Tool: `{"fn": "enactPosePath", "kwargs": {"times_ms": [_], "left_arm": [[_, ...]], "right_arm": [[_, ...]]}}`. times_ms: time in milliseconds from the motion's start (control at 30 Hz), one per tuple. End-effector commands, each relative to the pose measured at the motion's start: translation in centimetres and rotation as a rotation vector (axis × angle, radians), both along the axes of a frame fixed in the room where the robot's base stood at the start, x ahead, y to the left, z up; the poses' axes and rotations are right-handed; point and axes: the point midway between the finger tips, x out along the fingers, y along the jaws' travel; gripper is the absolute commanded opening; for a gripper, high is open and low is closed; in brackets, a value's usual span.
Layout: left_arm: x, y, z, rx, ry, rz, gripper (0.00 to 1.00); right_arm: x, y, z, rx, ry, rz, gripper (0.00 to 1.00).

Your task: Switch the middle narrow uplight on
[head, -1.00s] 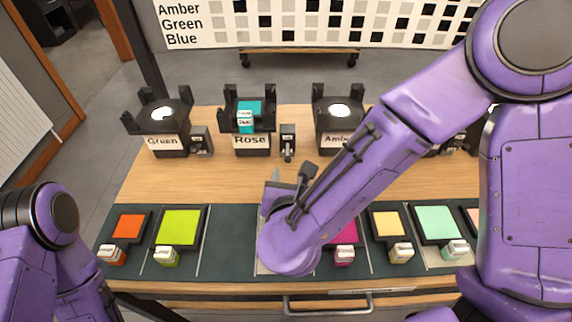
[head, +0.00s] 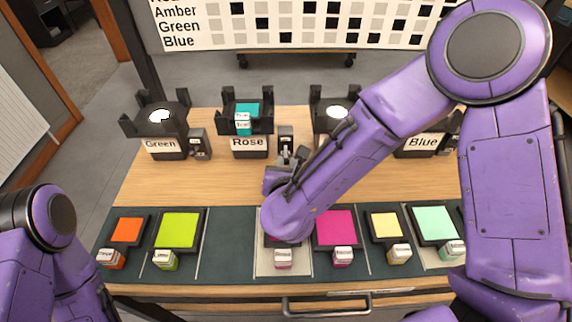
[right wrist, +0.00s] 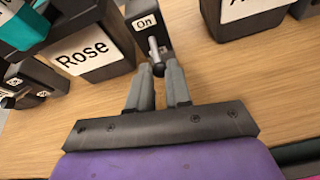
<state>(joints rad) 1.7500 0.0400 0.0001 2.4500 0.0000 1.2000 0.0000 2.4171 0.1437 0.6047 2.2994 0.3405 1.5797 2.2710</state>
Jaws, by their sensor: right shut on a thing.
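The Rose uplight (head: 249,144) is a black fixture with a teal gel in its frame, in the back row. It also shows in the right wrist view (right wrist: 85,50). A small black switch box (head: 286,134) stands just right of it. In the right wrist view the switch box (right wrist: 142,22) carries an "On" label and a short metal lever (right wrist: 154,47). My right gripper (head: 287,160) is at this box, its two fingertips (right wrist: 160,70) shut on the lever. Which way the lever is set cannot be told. My left gripper is out of view; only its arm shows.
The Green uplight (head: 164,143) stands left, the Amber one (head: 330,112) is partly behind my right arm, and the Blue one (head: 422,142) stands right. Colored gel tiles, such as a lime one (head: 178,230), lie on the dark front strip. The wood left of centre is clear.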

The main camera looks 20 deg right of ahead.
Motion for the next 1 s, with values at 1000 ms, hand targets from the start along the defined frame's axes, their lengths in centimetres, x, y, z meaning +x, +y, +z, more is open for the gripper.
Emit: {"fn": "enactPosePath", "kwargs": {"times_ms": [1000], "left_arm": [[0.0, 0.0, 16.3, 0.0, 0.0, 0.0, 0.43]], "right_arm": [[1.0, -0.3, 5.0, 0.196, 0.669, -0.003, 0.0]]}}
